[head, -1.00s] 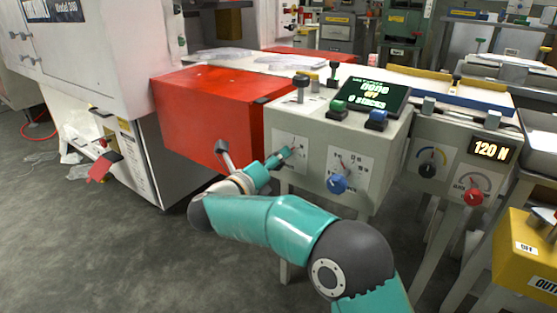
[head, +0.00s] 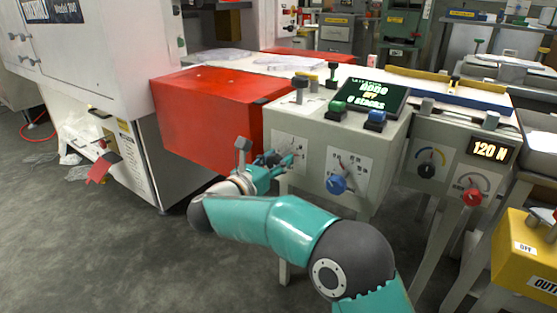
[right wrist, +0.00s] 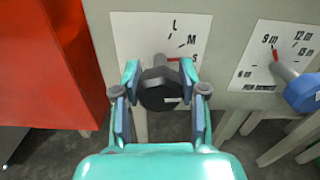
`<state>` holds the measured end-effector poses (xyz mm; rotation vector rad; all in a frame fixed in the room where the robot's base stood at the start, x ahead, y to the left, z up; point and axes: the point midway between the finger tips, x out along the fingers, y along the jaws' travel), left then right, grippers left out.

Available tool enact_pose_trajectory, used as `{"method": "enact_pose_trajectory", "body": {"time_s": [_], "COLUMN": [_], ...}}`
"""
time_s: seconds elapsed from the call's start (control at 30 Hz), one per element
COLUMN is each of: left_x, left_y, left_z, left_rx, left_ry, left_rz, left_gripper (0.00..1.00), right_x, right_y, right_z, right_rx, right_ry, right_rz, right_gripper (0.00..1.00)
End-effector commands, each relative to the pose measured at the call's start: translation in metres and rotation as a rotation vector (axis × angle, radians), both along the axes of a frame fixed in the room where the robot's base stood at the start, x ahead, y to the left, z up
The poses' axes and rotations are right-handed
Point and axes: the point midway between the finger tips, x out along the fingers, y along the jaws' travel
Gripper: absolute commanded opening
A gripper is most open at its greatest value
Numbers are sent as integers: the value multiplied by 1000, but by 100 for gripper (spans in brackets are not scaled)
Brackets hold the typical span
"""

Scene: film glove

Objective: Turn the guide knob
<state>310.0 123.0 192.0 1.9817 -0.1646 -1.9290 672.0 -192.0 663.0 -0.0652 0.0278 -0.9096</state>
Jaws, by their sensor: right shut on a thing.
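The guide knob (right wrist: 160,88) is dark and many-sided, on a white dial plate marked L, M and S in the right wrist view. Its red pointer lies toward the S at the right. My right gripper (right wrist: 160,92) is shut on the knob, one finger on each side. In the head view my right gripper (head: 280,160) is at the left dial plate (head: 289,143) on the front of the grey control box (head: 318,128), and it hides the knob there. My left gripper is not in view.
A blue knob (head: 337,184) with its own numbered dial is close to the right. A red box (head: 215,115) borders the left side. Green and blue buttons and a lit screen (head: 370,98) sit on top. A red knob (head: 472,197) is farther right.

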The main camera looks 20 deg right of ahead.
Motion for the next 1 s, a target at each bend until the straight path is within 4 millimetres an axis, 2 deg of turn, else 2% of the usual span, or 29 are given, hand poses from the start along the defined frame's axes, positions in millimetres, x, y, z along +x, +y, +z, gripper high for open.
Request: {"method": "enact_pose_trajectory", "body": {"time_s": [0.03, 0.57, 0.6, 0.7, 0.73, 1.0], "left_x": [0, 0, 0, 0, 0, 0], "left_y": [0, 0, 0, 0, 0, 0], "left_z": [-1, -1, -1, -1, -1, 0], "left_rx": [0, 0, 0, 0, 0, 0], "left_ry": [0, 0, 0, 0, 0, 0], "left_rz": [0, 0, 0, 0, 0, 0], "left_gripper": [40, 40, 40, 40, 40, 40], "right_x": [1, 1, 1, 1, 0, 0], "right_y": [4, 4, 4, 3, 3, 1], "right_z": [-8, -8, -8, -7, -6, -3], "right_rx": [10, 25, 25, 25, 25, 24], "right_ry": [8, -12, -11, -15, -16, -22], "right_rz": [8, 9, 9, 7, 6, 3], "right_gripper": [7, 7, 48, 65, 68, 68]}}
